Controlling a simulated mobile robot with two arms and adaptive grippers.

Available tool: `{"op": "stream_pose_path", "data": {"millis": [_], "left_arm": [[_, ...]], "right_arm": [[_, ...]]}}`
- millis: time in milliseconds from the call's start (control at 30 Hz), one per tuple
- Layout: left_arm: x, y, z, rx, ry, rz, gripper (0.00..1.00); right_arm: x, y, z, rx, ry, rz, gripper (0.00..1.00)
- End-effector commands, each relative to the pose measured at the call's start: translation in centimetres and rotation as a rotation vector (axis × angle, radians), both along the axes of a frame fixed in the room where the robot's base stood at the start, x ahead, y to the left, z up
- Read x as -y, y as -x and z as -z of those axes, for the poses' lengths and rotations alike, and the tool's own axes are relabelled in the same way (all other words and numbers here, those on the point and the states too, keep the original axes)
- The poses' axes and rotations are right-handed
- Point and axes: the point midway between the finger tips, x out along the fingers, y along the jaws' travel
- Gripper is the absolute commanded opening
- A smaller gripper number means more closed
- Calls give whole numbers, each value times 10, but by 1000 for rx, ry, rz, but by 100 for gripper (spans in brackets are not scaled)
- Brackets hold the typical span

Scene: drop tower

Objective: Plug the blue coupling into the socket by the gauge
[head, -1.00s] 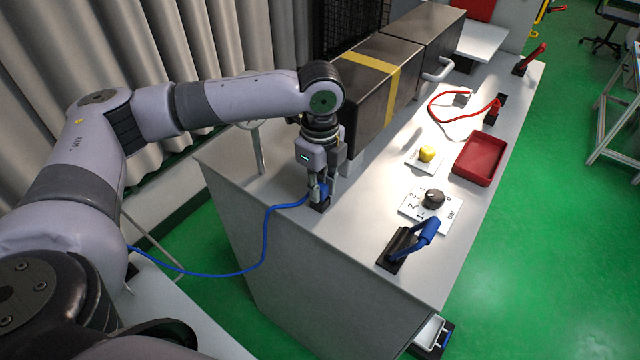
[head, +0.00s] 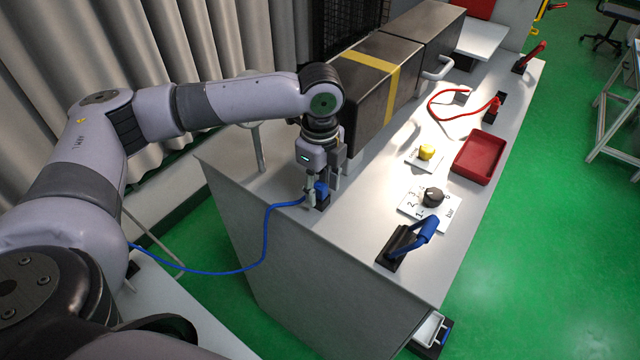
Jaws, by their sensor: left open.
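The blue coupling (head: 321,189) stands at a small black block (head: 324,204) on the near left part of the bench top. Its blue hose (head: 266,228) loops down and off to the left. My left gripper (head: 323,190) points down over the coupling, open, with its fingers on either side of it. The fingers partly hide the coupling, so I cannot tell how deep it sits in the block. A grey post (head: 259,150) stands just behind, its top partly covered by my arm; I cannot read a gauge face there. My right gripper is out of view.
A blue lever (head: 427,232), a black dial knob (head: 433,197), a yellow button (head: 427,152) and a red tray (head: 479,158) stand to the right on the bench (head: 360,215). A dark box (head: 372,85) with a yellow band stands close behind the gripper.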

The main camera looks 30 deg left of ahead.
Motion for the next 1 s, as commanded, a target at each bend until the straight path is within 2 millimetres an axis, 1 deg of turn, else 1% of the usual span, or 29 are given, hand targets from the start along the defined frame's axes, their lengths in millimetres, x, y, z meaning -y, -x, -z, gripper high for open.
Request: {"op": "stream_pose_path", "data": {"millis": [67, 167, 267, 500, 633, 800, 1000], "left_arm": [[0, 0, -2, 1, 0, 0, 42], [0, -1, -11, 2, 1, 0, 42], [0, -1, -28, 5, 2, 0, 42], [0, -1, -80, 5, 2, -1, 42], [0, -1, -102, 3, 1, 0, 42], [0, -1, -117, 1, 1, 0, 42], [0, 0, -120, 0, 0, 0, 42]], "right_arm": [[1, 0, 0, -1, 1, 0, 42], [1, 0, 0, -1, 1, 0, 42], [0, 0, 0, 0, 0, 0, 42], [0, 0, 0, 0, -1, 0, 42], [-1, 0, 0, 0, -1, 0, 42], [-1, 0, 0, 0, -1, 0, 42], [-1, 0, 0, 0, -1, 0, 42]]}}
